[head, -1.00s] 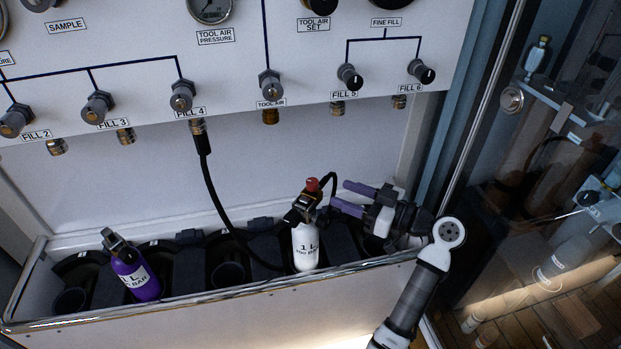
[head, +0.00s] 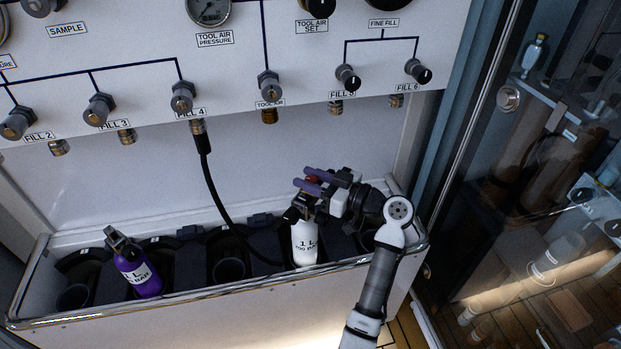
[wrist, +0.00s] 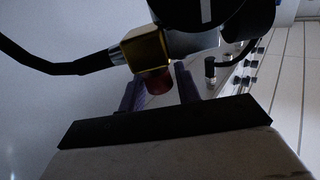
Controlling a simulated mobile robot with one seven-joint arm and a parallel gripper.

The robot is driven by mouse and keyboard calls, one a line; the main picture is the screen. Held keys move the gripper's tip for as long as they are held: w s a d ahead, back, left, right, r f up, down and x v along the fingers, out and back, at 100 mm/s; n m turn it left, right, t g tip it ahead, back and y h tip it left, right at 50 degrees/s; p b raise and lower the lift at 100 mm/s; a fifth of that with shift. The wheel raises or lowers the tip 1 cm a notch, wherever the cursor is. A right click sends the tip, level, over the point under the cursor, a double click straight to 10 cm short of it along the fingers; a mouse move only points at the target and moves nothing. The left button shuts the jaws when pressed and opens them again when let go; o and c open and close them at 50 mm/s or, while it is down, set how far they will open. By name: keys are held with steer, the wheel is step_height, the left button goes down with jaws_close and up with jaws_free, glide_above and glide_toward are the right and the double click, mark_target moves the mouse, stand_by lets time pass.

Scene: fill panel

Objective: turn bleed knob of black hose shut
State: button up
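The red bleed knob (head: 312,179) of the black hose shows between the two purple fingers of my gripper (head: 315,183). In the wrist view the red knob (wrist: 157,83) sits below a brass block (wrist: 146,50), between my fingertips (wrist: 160,88). A narrow gap shows beside it, so my gripper looks open around the knob; contact cannot be made out. The black hose (head: 209,180) hangs from the FILL 4 outlet and loops down towards the white 1 L bottle (head: 305,245). My gripper partly hides the bottle's valve. The hose (wrist: 60,66) also enters the brass block from the left.
A purple bottle (head: 136,272) leans in the rack (head: 180,296) at the left. The fill panel (head: 230,75) with its knobs is above. A glass door (head: 540,180) stands at the right.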

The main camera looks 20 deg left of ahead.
steer(key=c, duration=0.6)
